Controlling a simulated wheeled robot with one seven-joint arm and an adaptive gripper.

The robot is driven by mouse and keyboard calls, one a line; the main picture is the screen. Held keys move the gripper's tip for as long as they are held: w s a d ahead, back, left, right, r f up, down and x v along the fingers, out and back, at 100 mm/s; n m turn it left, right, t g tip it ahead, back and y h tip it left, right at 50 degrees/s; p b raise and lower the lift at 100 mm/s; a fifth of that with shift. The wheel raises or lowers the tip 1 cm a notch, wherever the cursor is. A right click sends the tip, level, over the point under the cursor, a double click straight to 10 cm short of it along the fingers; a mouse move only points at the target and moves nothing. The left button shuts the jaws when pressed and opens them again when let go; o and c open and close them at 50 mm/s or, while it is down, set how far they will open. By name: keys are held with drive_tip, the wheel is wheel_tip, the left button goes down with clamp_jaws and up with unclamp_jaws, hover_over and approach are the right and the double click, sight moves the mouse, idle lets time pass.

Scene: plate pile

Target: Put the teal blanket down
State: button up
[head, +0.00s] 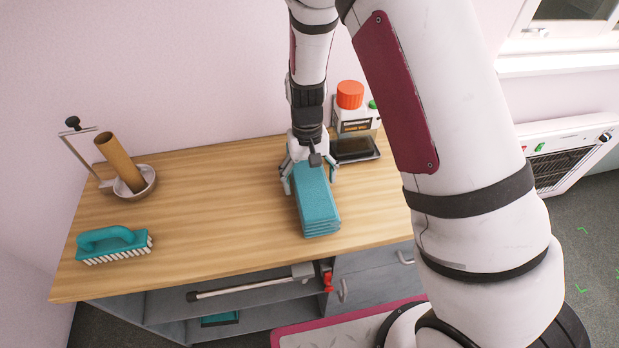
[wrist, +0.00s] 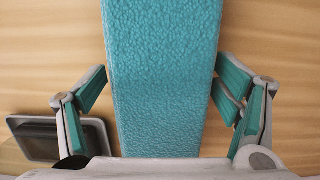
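The teal blanket (head: 317,202) is folded into a long, narrow stack of several layers. It appears to lie flat on the wooden tabletop, its near end towards the front edge. In the wrist view the blanket (wrist: 163,70) runs down the middle, its lower end hidden behind my gripper's body. My gripper (head: 310,182) points down over the blanket's far end. In the wrist view its fingers (wrist: 165,98) are spread on either side of the blanket, with wood showing between the left finger and the blanket. Whether the right fingertip touches the blanket's edge is unclear.
The wooden tabletop (head: 215,205) has free room left of the blanket. A teal brush (head: 110,241) lies at the front left, and a holder with a cardboard tube (head: 121,163) stands behind it. An orange-capped bottle (head: 350,100) and a dark tray (head: 357,150) are close behind right.

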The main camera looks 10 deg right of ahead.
sight(308, 169)
drive_tip(key=shift+r, duration=0.1)
wheel_tip(308, 169, up, 12)
drive_tip(key=w+b, duration=0.1)
drive_tip(key=shift+w, duration=0.4)
